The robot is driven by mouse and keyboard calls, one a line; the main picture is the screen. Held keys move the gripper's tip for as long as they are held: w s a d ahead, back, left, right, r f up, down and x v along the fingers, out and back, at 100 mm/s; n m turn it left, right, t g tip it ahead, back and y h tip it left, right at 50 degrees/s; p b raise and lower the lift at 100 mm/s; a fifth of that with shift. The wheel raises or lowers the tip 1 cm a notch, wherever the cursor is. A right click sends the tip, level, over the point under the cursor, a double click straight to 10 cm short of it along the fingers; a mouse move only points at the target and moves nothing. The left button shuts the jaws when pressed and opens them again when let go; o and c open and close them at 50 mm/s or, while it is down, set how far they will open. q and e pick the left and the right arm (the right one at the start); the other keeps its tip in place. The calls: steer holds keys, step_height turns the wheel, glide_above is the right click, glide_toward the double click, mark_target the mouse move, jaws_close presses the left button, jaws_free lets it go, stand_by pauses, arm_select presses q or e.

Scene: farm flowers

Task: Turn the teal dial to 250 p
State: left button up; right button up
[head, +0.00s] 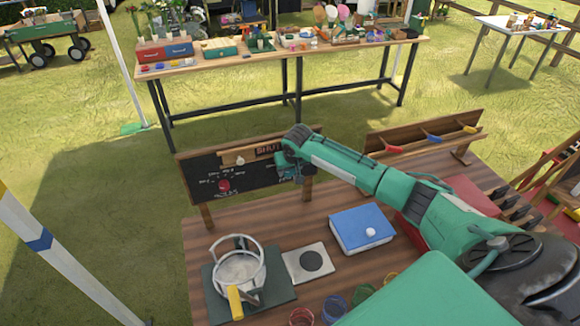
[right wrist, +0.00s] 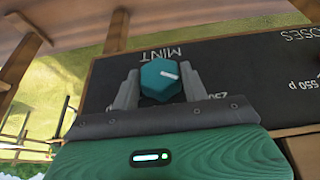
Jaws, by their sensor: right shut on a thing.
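The teal dial (right wrist: 160,82) is a faceted knob with a white pointer line, on a black board (right wrist: 235,70). In the right wrist view the picture is turned over, and the pointer points to the right. My right gripper (right wrist: 158,88) is shut on the dial, with one finger on each side. The word MINT lies beside the dial, and a partly hidden "250" shows near the right finger. In the head view my right gripper (head: 290,172) reaches the right part of the board (head: 195,185) and hides the dial. My left gripper is not in view.
A red dial (head: 224,185) sits on the board's left part. The wooden table (head: 300,220) below holds a blue-lidded box (head: 361,229), a round-framed device (head: 238,265) and a pale plate with a dark disc (head: 310,263). A rack (head: 420,140) with coloured items stands right of the board.

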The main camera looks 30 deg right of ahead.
stand_by(0.3)
steer(key=o, duration=1)
steer(key=b+v, duration=0.4)
steer(key=v, duration=0.9)
steer(key=shift+s+r, duration=0.1)
steer(key=shift+r, duration=0.25)
